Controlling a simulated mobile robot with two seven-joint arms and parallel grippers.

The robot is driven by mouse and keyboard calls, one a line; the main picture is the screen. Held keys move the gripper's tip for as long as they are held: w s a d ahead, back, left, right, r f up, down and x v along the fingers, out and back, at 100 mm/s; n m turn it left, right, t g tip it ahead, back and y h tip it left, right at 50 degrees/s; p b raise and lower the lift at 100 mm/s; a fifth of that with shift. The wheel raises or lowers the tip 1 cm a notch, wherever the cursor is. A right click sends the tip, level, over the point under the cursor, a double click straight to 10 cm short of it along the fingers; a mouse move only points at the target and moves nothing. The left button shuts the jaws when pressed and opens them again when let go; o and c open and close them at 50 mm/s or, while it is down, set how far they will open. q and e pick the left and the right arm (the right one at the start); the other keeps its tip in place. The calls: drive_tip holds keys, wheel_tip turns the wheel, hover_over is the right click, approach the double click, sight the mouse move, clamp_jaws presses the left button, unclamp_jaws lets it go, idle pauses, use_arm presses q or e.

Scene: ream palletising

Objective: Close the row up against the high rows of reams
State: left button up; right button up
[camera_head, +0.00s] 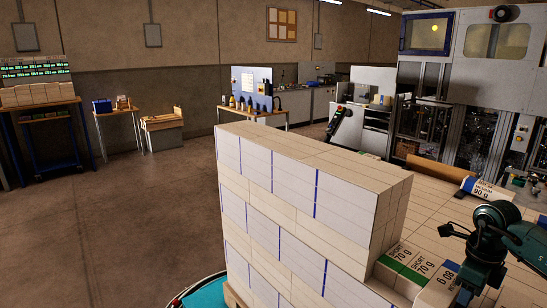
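A high block of white reams (290,200) with blue stripes stands in the middle, several layers tall. Lower reams with green bands marked 70 g (405,262) lie against its right side, and a ream with a blue band marked 80 g (443,275) lies beside them. Any gap between these low reams and the high rows is too small to tell. My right arm comes in from the right, and its gripper (468,288) is low at the right edge of these reams. Its fingers are dark and partly cut off, so their opening and contact are unclear. My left gripper is out of view.
The stack stands on a wooden pallet (233,298) over a teal round platform (205,293) with a red rim. A ream marked 90 g (484,189) lies on a pale surface behind my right arm. A machine (470,80) stands behind. The floor at left is clear.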

drive_tip(key=shift+r+p, duration=0.8)
drive_tip(key=shift+r, duration=0.45)
drive_tip(key=r+p, duration=0.1)
drive_tip(key=s+r+p, duration=0.1)
drive_tip(key=d+r, duration=0.1)
drive_tip(key=r, duration=0.1)
drive_tip(key=shift+s+d+p, duration=0.1)
drive_tip(key=shift+s+p, duration=0.2)
drive_tip(key=shift+p, duration=0.1)
drive_tip(key=shift+f, duration=0.15)
